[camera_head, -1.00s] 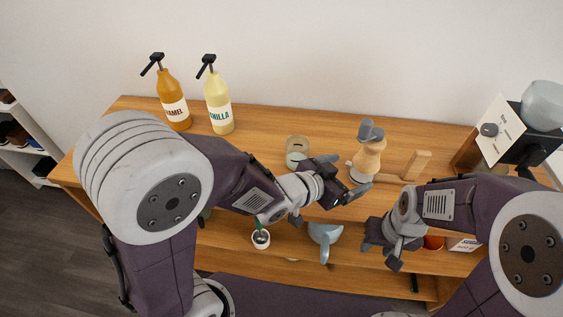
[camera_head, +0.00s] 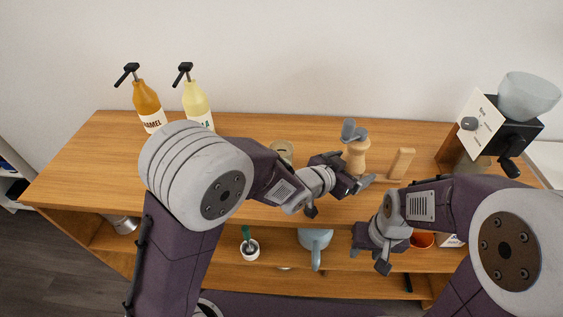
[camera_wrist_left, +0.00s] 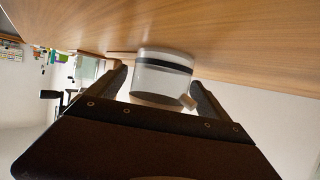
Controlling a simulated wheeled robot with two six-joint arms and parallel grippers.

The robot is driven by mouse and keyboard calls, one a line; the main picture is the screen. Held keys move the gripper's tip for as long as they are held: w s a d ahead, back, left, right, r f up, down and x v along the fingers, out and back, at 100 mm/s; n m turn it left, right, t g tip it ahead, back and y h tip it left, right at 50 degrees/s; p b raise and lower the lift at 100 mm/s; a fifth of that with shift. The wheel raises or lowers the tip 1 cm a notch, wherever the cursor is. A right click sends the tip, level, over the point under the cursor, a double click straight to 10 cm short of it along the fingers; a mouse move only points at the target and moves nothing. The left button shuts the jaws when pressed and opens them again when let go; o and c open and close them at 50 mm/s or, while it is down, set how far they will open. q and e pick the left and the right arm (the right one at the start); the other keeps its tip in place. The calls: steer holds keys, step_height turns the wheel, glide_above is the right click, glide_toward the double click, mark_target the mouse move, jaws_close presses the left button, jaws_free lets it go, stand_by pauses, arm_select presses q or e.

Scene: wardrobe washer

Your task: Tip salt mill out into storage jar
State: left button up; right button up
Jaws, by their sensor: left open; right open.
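The salt mill (camera_head: 357,158), a pale wooden body with a grey top, stands upright on the wooden top. The storage jar (camera_head: 282,152), round and pale, stands left of it, its lower part hidden by my left arm. My left gripper (camera_head: 352,175) is open just in front of the mill; whether it touches cannot be told. In the left wrist view, a clear cylinder with a dark band (camera_wrist_left: 163,78) shows beyond and between the open fingers; which object it is I cannot tell. My right gripper (camera_head: 369,250) is open and empty, low at the front edge.
A wooden block (camera_head: 401,163) stands right of the mill. Caramel (camera_head: 148,105) and vanilla (camera_head: 196,101) bottles stand at the back left, a black grinder (camera_head: 510,138) at the right.

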mark_target(356, 134)
arm_select(q)
steer(key=shift+r, duration=0.1)
steer(key=c, duration=1.8)
step_height(356, 134, up, 5)
steer(key=p, duration=0.4)
steer(key=o, duration=1.3)
steer(key=shift+c, duration=0.2)
jaws_close()
step_height(356, 134, up, 6)
steer(key=p, duration=0.6)
steer(key=shift+r+p, duration=0.2)
steer(key=shift+p, duration=0.1)
steer(key=shift+f+b, duration=0.25)
steer(key=shift+b, duration=0.05)
steer(key=shift+f, duration=0.1)
